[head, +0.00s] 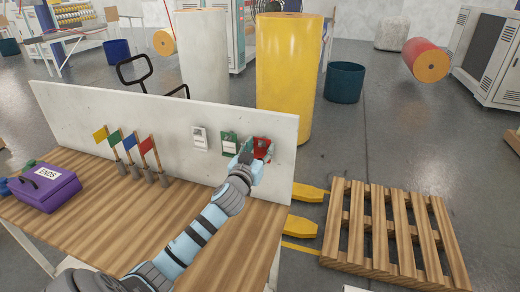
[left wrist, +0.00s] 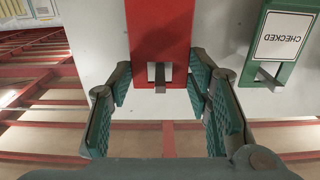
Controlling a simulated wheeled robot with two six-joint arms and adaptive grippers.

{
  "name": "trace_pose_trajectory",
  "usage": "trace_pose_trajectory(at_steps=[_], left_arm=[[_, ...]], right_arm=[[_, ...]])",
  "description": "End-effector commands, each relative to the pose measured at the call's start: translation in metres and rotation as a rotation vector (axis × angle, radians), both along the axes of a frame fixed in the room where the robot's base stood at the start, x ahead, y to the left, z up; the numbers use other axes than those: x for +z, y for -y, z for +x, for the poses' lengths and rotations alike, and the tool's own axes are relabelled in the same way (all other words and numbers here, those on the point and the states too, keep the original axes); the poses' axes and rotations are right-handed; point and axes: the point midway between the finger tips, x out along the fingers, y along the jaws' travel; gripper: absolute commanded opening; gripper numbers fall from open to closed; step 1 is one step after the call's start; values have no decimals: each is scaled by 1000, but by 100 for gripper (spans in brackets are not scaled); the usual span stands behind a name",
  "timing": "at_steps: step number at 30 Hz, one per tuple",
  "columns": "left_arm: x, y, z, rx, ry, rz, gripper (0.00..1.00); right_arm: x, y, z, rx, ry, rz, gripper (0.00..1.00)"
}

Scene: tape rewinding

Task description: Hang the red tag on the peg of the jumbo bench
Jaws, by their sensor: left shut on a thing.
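The red tag (head: 262,144) is up against the white back panel of the jumbo bench (head: 238,222), at the panel's right part. My left gripper (head: 255,155) is shut on it; in the left wrist view the fingers flank the lower end of the red tag (left wrist: 160,32). That view looks upside down. A grey peg-like piece (left wrist: 160,74) shows at the tag's opening; I cannot tell if the tag rests on it. A green tag (head: 228,143) hangs just left of the red one. The left wrist view shows its CHECKED label and grey peg (left wrist: 268,78).
A white tag (head: 200,138) hangs further left. Several small flags (head: 132,145) and a purple box (head: 46,188) stand on the bench's left part. A wooden pallet (head: 388,235) lies right of the bench, and a yellow roll (head: 288,65) stands behind it.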

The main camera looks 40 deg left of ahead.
Motion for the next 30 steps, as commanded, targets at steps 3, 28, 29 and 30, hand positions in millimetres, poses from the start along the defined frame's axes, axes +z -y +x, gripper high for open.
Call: trace_pose_trajectory(at_steps=[3, 28, 29, 30], left_arm=[[0, 0, 0, 0, 0, 0, 30], [-1, 15, -43, -3, -4, 4, 69], [-1, 18, -51, -3, -4, 5, 69], [-1, 22, -62, -4, -3, 3, 69]], right_arm=[[0, 0, 0, 0, 0, 0, 40], [0, 2, 0, 1, 0, -2, 40], [0, 2, 0, 1, 0, -2, 40], [0, 2, 0, 1, 0, -2, 40]])
